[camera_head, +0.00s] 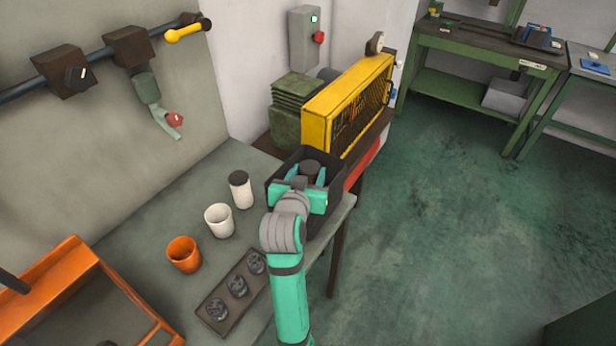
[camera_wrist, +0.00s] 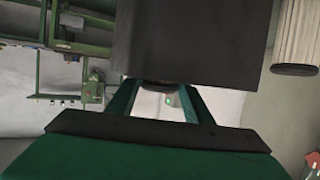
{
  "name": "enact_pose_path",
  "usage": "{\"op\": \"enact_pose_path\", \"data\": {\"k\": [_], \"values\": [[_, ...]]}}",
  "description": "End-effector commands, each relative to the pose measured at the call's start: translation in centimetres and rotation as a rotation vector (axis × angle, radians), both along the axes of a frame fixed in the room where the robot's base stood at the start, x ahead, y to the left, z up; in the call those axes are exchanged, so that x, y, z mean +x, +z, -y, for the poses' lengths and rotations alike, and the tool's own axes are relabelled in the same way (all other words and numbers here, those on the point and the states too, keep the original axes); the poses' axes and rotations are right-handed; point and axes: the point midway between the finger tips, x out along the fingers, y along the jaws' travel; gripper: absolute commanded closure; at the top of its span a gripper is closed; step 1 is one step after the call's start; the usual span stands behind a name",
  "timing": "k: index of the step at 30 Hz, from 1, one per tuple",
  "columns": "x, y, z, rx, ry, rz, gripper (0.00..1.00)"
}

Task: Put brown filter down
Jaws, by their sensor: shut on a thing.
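The brown filter (camera_head: 310,167) is a dark round cylinder, seen between the green fingers of my gripper (camera_head: 308,180). My gripper is shut on it, at the dark open-topped box (camera_head: 274,190) on the right end of the grey bench. The filter shows inside the box outline; I cannot tell whether it touches the floor of the box. In the wrist view, the fingers point to a dark block-like face (camera_wrist: 190,40), seemingly the box wall. It hides most of the filter, and only a thin dark curved edge (camera_wrist: 155,83) shows between the fingers.
A white filter with a dark top (camera_head: 241,192), a white cup (camera_head: 219,220) and an orange cup (camera_head: 184,255) stand on the bench (camera_head: 150,225). A tray (camera_head: 214,310) holds dark parts. An orange frame (camera_head: 60,262) is at left, a yellow-guarded machine (camera_head: 335,90) behind the box.

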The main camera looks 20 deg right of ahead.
Motion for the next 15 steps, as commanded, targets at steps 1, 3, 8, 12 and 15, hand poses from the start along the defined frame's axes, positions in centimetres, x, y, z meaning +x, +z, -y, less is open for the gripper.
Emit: {"op": "enact_pose_path", "data": {"k": [1, 3, 8, 12, 15], "values": [[0.02, -0.81, -0.28, 0.001, 0.004, -0.003, 0.95], [0.12, -1.27, -0.53, 0.000, 0.007, 0.000, 0.95], [0.13, -1.30, -0.52, 0.000, 0.007, 0.001, 0.95], [0.05, -1.41, -0.25, 0.000, 0.004, 0.000, 0.95], [0.01, -1.62, -0.11, 0.001, 0.002, -0.001, 0.47]]}}
